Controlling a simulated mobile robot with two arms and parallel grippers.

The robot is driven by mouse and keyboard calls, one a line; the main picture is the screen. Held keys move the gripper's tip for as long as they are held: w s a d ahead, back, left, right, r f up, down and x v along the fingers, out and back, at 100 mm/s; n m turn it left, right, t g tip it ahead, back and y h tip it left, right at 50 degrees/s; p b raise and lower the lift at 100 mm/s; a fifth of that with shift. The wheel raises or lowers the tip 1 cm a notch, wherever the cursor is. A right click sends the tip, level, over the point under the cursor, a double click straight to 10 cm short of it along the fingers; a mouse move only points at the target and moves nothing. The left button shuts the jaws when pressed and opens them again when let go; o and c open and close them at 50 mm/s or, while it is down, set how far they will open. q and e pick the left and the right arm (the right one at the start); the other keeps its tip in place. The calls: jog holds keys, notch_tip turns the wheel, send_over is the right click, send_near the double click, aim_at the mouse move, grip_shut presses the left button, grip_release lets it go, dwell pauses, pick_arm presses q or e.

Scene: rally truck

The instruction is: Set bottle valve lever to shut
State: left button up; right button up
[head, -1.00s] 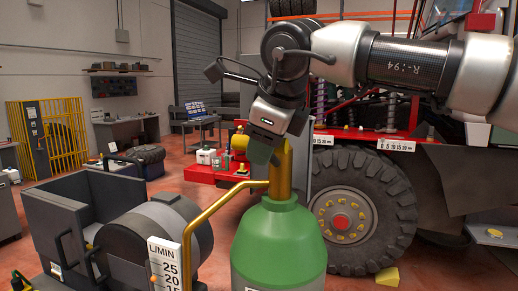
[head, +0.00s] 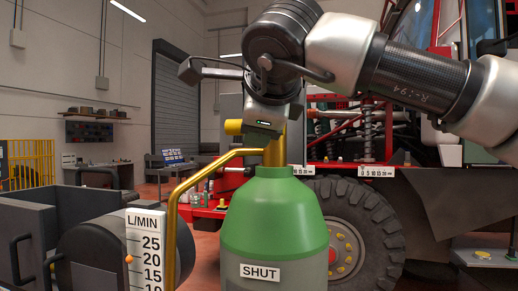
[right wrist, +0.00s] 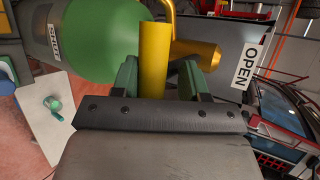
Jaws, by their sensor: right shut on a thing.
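A green gas bottle (head: 270,215) stands upright in front of me, with a gold valve post (head: 275,152) on top and a bent gold pipe (head: 205,172) running left. A SHUT label (head: 260,272) is on its front. The yellow valve lever (head: 234,127) sticks out left below my right gripper (head: 263,132). In the right wrist view the lever (right wrist: 154,55) lies between the green fingers of my right gripper (right wrist: 157,78), which is shut on it. The gold valve body (right wrist: 198,53) and the SHUT label (right wrist: 55,38) show beyond. My left gripper is not in view.
An OPEN label (right wrist: 250,65) is on a grey plate in the right wrist view. A flow scale (head: 147,250) marked L/MIN and a dark drum (head: 90,245) stand left of the bottle. A red truck with a large tyre (head: 370,225) is behind to the right.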

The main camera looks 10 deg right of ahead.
jog(key=f+b, duration=0.1)
jog(key=f+t+b, duration=0.1)
jog(key=b, duration=0.1)
jog(key=f+t+b, duration=0.1)
jog(key=f, duration=0.1)
jog(key=shift+w+n+b, duration=0.25)
jog(key=shift+n+b, duration=0.05)
jog(key=shift+n, duration=0.1)
pick_arm(q)
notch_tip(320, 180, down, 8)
jog(key=b, duration=0.1)
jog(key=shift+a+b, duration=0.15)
jog(key=shift+b, duration=0.2)
pick_arm(e)
jog(key=shift+o, duration=0.2)
jog(key=shift+w+f, duration=0.15)
jog(key=shift+f, duration=0.1)
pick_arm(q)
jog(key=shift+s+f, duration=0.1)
pick_arm(e)
jog(key=o, duration=0.9)
jog(key=shift+o, duration=1.4)
jog(key=shift+d+r, duration=0.1)
jog(key=shift+r, duration=0.1)
pick_arm(q)
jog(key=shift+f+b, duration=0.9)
jog(key=shift+b, duration=0.05)
pick_arm(e)
jog(key=v, duration=1.1)
jog(key=shift+f, duration=0.25)
